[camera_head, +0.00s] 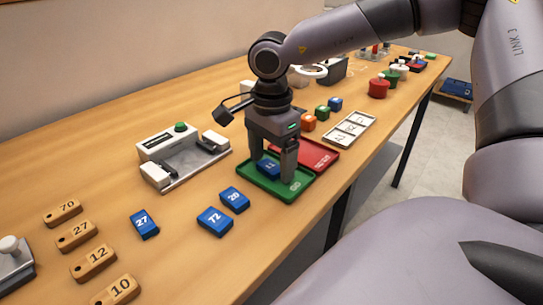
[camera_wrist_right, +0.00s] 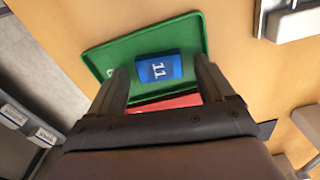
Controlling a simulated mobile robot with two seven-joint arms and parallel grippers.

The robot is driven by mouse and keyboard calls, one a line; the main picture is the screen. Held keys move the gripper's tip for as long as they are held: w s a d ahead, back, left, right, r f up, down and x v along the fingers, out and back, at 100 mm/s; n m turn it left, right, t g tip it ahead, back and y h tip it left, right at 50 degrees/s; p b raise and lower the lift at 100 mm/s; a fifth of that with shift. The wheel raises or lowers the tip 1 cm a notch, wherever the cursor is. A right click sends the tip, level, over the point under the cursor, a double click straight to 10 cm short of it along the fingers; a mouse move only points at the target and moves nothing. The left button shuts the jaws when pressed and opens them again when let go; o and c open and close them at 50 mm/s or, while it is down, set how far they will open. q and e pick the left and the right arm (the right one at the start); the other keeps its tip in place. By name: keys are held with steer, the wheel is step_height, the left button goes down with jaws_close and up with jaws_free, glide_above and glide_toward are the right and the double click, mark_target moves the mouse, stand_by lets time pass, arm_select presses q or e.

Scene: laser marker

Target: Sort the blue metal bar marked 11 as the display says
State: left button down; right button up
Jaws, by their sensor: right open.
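The blue metal bar marked 11 (camera_head: 268,168) lies in the green tray (camera_head: 287,195), and its number reads clearly in the right wrist view (camera_wrist_right: 158,68). My right gripper (camera_head: 273,169) is over the green tray, pointing down, with its fingers open on either side of the bar. In the right wrist view a gap shows between the fingers and the bar. The red tray (camera_head: 318,153) sits beside the green one and looks empty. The white device with a green button (camera_head: 170,143) has a dark panel whose text I cannot read. My left gripper is not in view.
Blue bars marked 27 (camera_head: 144,223), 72 (camera_head: 214,221) and 20 (camera_head: 234,200) lie left of the green tray. Several wooden number blocks (camera_head: 83,236) line the left. A white sectioned tray (camera_head: 348,130) and small coloured cubes (camera_head: 308,122) stand behind the red tray.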

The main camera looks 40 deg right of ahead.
step_height(320, 180, up, 7)
steer(key=shift+r+p, duration=0.1)
steer(key=shift+p, duration=0.2)
stand_by(0.6)
